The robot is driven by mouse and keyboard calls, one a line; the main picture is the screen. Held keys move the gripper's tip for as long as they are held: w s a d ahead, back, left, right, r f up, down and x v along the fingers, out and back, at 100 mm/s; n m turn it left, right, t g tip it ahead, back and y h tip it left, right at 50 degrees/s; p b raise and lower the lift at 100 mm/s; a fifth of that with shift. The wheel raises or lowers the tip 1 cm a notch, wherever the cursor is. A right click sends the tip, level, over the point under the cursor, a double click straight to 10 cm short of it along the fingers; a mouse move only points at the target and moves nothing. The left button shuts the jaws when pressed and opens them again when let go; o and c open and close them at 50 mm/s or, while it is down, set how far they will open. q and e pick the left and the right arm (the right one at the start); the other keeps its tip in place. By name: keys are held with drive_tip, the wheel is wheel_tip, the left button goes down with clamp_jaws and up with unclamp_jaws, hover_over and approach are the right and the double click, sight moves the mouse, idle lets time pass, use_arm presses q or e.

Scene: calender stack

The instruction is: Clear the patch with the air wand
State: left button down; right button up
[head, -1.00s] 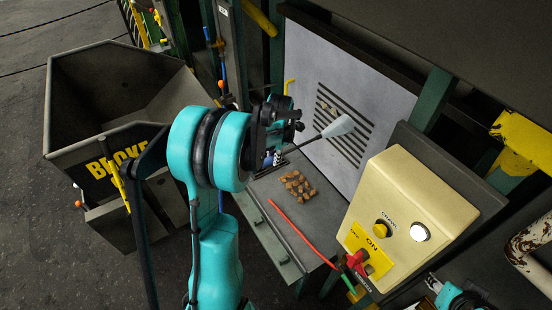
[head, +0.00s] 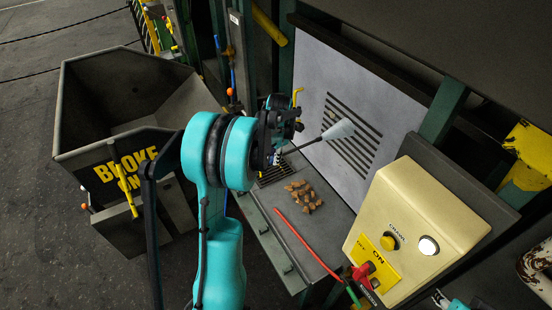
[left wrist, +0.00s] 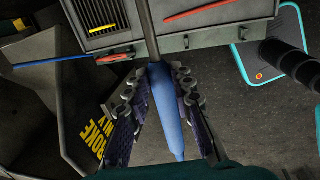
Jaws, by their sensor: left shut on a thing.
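My left gripper (head: 278,146) is shut on the air wand. In the left wrist view the wand's blue handle (left wrist: 164,105) lies between the fingers (left wrist: 155,95), and its thin grey rod runs up out of the frame. In the head view the wand's pale cone nozzle (head: 338,130) is in front of the slotted upright panel (head: 309,75) and overlaps its slots. Whether the nozzle touches the panel I cannot tell. Several brown lumps (head: 304,196) lie on the grey ledge (head: 326,240) below the nozzle. No lumps show on the visible slots.
A dark broke bin (head: 85,110) stands at left.

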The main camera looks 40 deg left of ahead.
use_arm(q)
drive_tip(key=w+a, duration=0.3)
drive_tip(key=a, duration=0.6)
drive_tip(key=shift+w, duration=0.4)
idle(0.9)
drive_tip(key=shift+b, duration=0.3)
idle(0.8)
